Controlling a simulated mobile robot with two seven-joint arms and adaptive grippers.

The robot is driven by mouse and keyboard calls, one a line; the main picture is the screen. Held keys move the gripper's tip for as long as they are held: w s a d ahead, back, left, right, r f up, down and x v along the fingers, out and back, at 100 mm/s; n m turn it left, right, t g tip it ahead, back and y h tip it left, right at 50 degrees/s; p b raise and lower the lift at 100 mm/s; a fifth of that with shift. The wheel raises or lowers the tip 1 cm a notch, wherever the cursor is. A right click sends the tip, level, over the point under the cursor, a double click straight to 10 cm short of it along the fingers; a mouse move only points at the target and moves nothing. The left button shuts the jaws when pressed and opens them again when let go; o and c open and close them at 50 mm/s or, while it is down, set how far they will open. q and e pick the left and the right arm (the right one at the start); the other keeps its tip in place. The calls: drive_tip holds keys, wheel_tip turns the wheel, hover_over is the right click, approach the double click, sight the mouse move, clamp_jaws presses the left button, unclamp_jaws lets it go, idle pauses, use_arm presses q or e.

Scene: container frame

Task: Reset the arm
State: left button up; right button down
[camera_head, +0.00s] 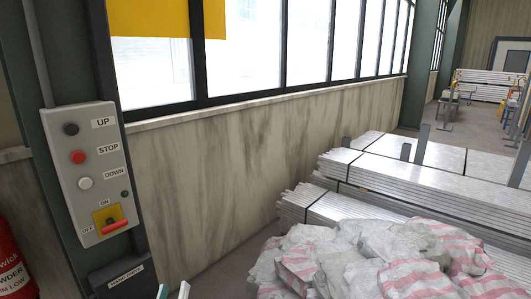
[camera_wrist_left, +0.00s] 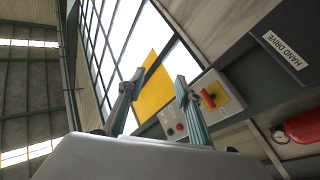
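A grey control panel (camera_head: 90,170) is mounted on a dark post at the left of the head view. It has a black UP button (camera_head: 71,129), a red STOP button (camera_head: 78,157), a white DOWN button (camera_head: 85,183) and a red ON/OFF switch handle (camera_head: 114,226) on a yellow plate. My left gripper (camera_head: 173,291) shows only its fingertips at the bottom edge, below and right of the panel. In the left wrist view my left gripper (camera_wrist_left: 156,88) is open with nothing between its fingers, and the panel (camera_wrist_left: 208,88) shows behind the right finger. My right gripper is not in view.
A dark box (camera_head: 118,277) with a label is below the panel. A red extinguisher (camera_head: 10,265) stands at the lower left. White sacks (camera_head: 370,262) and stacked metal profiles (camera_head: 420,185) fill the right side. A wall with windows runs behind.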

use_arm(q)
drive_tip(key=s+f+m+g, duration=0.2)
drive_tip(key=s+f, duration=0.4)
drive_tip(key=f, duration=0.3)
drive_tip(key=s+f+m+g+h, duration=0.1)
drive_tip(key=s+f+m+g, duration=0.2)
drive_tip(key=f, duration=0.7)
drive_tip(key=s+f+m+g+h, duration=0.1)
drive_tip(key=s+f+m+g, duration=0.2)
drive_tip(key=s+f, duration=0.6)
drive_tip(key=s+g, duration=0.1)
drive_tip(key=g, duration=0.1)
drive_tip(key=shift+s+a+f+g, duration=0.15)
drive_tip(key=shift+s+f+g, duration=0.15)
drive_tip(key=shift+g, duration=0.1)
